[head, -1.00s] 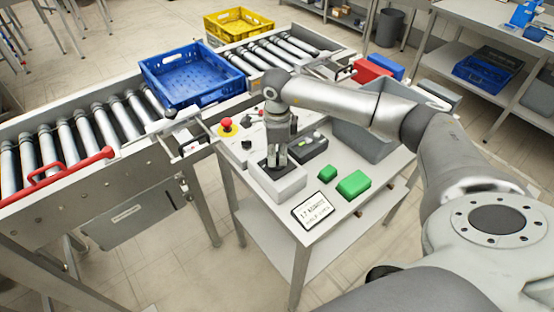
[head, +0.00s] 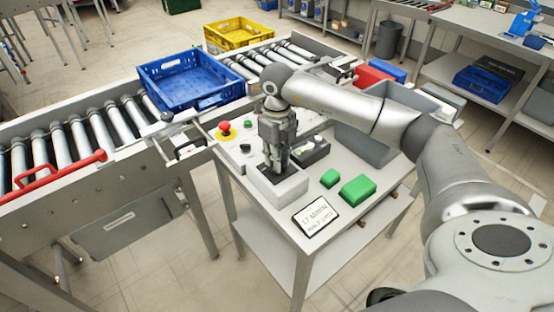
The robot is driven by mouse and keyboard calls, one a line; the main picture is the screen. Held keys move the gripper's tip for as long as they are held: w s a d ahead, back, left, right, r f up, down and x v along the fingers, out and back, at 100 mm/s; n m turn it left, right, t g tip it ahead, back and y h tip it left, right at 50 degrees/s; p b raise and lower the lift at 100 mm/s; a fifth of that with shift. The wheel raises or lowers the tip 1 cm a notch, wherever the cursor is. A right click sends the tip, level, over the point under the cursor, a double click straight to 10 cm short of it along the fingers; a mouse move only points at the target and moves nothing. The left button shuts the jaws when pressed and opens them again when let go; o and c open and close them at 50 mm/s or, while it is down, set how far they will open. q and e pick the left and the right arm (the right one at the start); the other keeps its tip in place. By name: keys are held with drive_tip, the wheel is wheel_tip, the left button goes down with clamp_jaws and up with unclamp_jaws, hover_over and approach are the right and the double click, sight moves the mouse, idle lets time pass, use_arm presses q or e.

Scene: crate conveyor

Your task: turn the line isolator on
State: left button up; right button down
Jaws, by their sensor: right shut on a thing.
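My right gripper (head: 276,166) points down at the pale isolator box (head: 287,194) with a dark top plate, on the small side table (head: 308,250). Its fingers are shut over the dark plate. The isolator's handle is hidden between the fingers, so I cannot tell its position. My left gripper does not show in the head view.
A red emergency button (head: 223,127) on yellow, a dark grey box (head: 309,149), two green blocks (head: 358,188) and a sign (head: 315,216) are close by on the table.

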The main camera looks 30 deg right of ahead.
drive_tip(key=shift+m, duration=0.5)
drive_tip(key=c, duration=1.4)
unclamp_jaws()
drive_tip(key=shift+r, duration=0.1)
wheel_tip(320, 180, up, 12)
drive_tip(key=shift+f, duration=0.1)
